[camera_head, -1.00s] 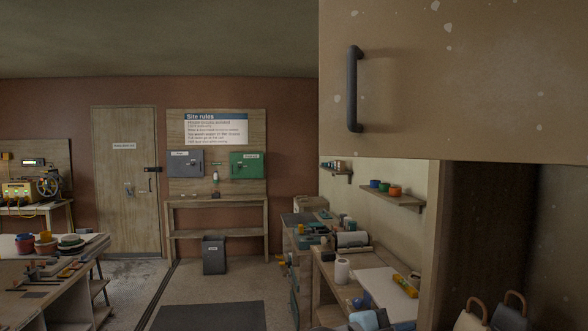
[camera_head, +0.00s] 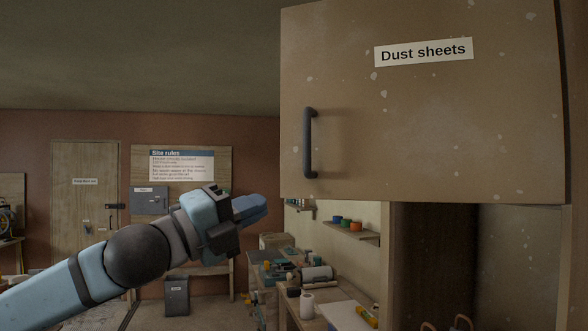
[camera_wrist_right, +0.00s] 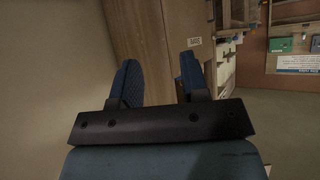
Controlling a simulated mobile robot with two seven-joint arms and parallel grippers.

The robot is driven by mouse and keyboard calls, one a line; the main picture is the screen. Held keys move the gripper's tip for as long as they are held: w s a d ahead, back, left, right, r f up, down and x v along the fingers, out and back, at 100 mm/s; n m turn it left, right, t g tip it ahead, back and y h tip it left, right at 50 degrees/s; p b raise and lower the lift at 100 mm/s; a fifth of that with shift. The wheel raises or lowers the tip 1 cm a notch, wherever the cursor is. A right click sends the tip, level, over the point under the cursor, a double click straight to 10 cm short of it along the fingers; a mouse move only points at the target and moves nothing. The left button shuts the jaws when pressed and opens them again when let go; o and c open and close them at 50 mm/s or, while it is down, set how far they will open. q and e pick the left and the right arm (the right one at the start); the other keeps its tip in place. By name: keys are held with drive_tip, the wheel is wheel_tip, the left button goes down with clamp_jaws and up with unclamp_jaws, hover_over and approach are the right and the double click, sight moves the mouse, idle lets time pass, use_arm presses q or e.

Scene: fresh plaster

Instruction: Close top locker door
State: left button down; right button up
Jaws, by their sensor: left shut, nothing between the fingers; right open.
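The top locker door (camera_head: 430,110) is tan with white flecks and a "Dust sheets" label (camera_head: 423,51). It fills the upper right of the head view and stands open, with the dark locker inside (camera_head: 432,262) showing below it. A black bar handle (camera_head: 311,143) is near its left edge. My left gripper (camera_head: 262,207) is shut and empty, just left of the door's lower left corner and below the handle, with a gap in the picture. My right gripper (camera_wrist_right: 158,80) shows only in the right wrist view, open, with nothing between its fingers.
A shelf with coloured pots (camera_head: 350,231) and a cluttered bench (camera_head: 290,275) lie behind and below the door. A grey bin (camera_head: 176,296) stands at the back wall. A wooden panel (camera_wrist_right: 150,35) stands beyond my right fingers.

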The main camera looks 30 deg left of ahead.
sight(297, 178)
use_arm(q)
drive_tip(key=p+x, duration=0.1)
drive_tip(key=x, duration=0.2)
drive_tip(key=a+p+x, duration=0.1)
drive_tip(key=p+x, duration=0.1)
drive_tip(key=x, duration=0.2)
drive_tip(key=a+r+p+x, duration=0.1)
drive_tip(key=p+x, duration=0.1)
drive_tip(key=x, duration=0.1)
drive_tip(key=shift+w+r, duration=0.1)
drive_tip(key=shift+w, duration=0.55)
use_arm(e)
drive_tip(key=shift+m+h, duration=0.3)
drive_tip(key=r, duration=0.3)
drive_tip(key=d+r, duration=0.1)
drive_tip(key=r, duration=0.1)
drive_tip(key=shift+s+r, duration=0.15)
drive_tip(key=shift+r, duration=0.1)
drive_tip(key=shift+f, duration=0.1)
